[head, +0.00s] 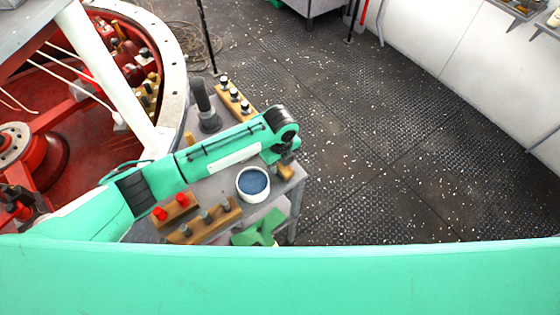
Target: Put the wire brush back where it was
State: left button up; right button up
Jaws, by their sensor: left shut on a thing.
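My left arm reaches in from the left over a grey work table (226,188). Its gripper (285,160) points down at the table's right end and is shut on a small tan-brown piece (287,173), which looks like part of the wire brush. The rest of the brush is hidden or too small to make out. I cannot tell whether the piece touches the tabletop. My right gripper is not in view.
A white round bowl with blue contents (253,184) stands left of the gripper. Wooden blocks with red (175,210) and grey pegs (205,220) lie in front, another block (236,101) behind. A dark cylinder (208,112) stands behind the arm. Open deck floor (400,140) lies right.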

pick_arm(q)
jog(key=shift+f, duration=0.2)
jog(key=o, duration=0.9)
jog(key=shift+f, duration=0.1)
jog(key=shift+o, duration=0.2)
notch_tip(320, 180, up, 12)
jog(key=b, duration=0.3)
jog(key=shift+r, duration=0.2)
